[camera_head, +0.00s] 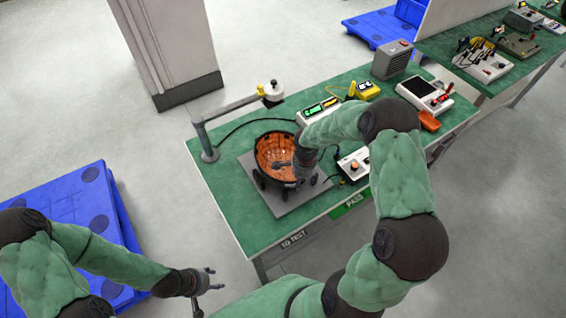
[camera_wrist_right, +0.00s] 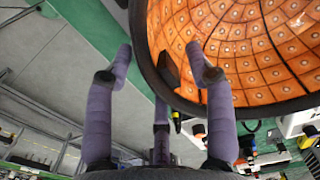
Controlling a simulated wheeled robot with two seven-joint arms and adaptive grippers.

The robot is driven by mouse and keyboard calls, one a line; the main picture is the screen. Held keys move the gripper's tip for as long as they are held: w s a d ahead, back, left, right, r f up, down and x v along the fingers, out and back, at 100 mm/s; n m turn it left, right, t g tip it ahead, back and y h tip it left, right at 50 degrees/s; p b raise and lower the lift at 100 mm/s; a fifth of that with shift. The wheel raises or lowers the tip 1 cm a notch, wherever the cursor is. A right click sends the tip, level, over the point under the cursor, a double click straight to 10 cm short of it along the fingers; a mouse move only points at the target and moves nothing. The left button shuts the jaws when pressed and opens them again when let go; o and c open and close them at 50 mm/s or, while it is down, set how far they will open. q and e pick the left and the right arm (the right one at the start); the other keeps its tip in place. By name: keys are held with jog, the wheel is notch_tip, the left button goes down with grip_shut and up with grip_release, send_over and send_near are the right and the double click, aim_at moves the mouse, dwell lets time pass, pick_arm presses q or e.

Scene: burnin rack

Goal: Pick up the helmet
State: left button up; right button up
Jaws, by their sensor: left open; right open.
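The helmet (camera_head: 272,147) lies on a grey plate on the green table, its hollow orange, dotted inside facing up and its dark rim around it. In the right wrist view the helmet's orange inside (camera_wrist_right: 245,45) fills the upper right. My right gripper (camera_head: 303,165) is at the helmet's right side, close to its rim. In the right wrist view its fingers (camera_wrist_right: 165,65) are apart, with the dark rim showing between them; I cannot tell whether they touch it. My left gripper (camera_head: 210,281) is open and empty, off the table's front left side, well away from the helmet.
The grey plate (camera_head: 290,208) sits on the green table (camera_head: 215,185). A post with a horizontal arm (camera_head: 232,106) stands left of the helmet. Meters and a white control box (camera_head: 355,165) stand to the right. Blue pallets (camera_head: 75,205) lie on the floor at left.

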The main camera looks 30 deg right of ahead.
grip_shut()
jog(key=shift+r, duration=0.15)
jog(key=shift+r, duration=0.25)
jog(key=s+a+r+p, duration=0.1)
jog(key=s+a+r, duration=0.1)
jog(key=s+r, duration=1)
jog(key=shift+s+a+r, duration=0.2)
jog(key=shift+s+a, duration=0.05)
jog(key=shift+s, duration=0.6)
